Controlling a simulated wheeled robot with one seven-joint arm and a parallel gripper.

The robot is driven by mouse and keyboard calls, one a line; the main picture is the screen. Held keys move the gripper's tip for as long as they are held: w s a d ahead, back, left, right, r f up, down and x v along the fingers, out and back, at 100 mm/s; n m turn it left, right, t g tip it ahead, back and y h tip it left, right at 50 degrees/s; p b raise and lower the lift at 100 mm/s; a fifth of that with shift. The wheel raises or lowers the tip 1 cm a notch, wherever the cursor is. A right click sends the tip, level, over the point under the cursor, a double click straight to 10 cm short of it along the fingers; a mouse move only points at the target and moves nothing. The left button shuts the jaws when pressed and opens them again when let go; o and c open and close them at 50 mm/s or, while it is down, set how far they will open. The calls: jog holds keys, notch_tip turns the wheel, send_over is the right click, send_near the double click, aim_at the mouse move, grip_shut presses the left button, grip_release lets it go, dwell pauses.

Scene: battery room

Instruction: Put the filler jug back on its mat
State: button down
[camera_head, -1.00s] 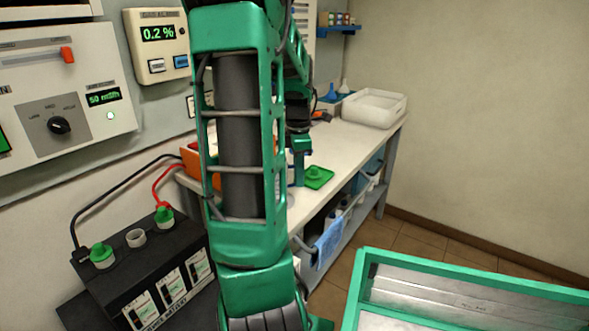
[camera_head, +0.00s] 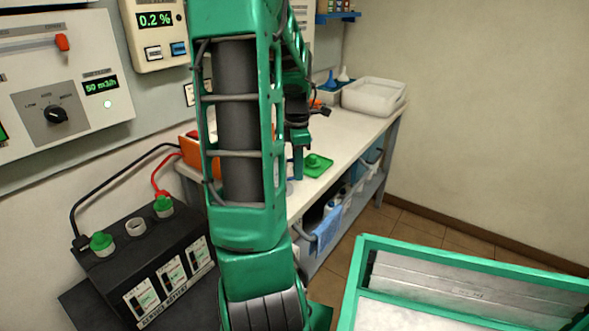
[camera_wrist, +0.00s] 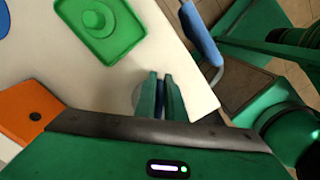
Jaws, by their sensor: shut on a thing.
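My gripper (camera_wrist: 161,82) is above the bench top, with its two green fingers close together. It also shows in the head view (camera_head: 297,170), partly behind my arm.
A green tray with a green cap (camera_head: 316,163) lies close to my gripper. An orange object (camera_wrist: 27,110) is on the bench. A white tub (camera_head: 374,98) stands at the far end. The battery (camera_head: 150,265) is front left; a green-framed cart (camera_head: 470,258) is front right.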

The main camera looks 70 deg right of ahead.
jog(key=shift+f, duration=0.25)
jog(key=c, duration=1.8)
grip_release()
jog(key=shift+o, duration=0.2)
jog(key=shift+r, duration=0.1)
jog(key=r, duration=1)
jog(key=shift+w+a+r, duration=0.1)
jog(key=shift+w+r, duration=0.1)
jog(key=shift+r, duration=0.05)
jog(key=w+a+f+m, duration=0.1)
jog(key=w+a+m, duration=0.35)
jog(key=a, duration=0.75)
jog(key=w+a+f+m, duration=0.2)
jog(key=w+a+m, duration=0.25)
jog(key=a, duration=0.75)
jog(key=s+a+f+m, duration=0.2)
jog(key=a+m, duration=0.1)
jog(key=a, duration=0.6)
jog(key=shift+f, duration=0.35)
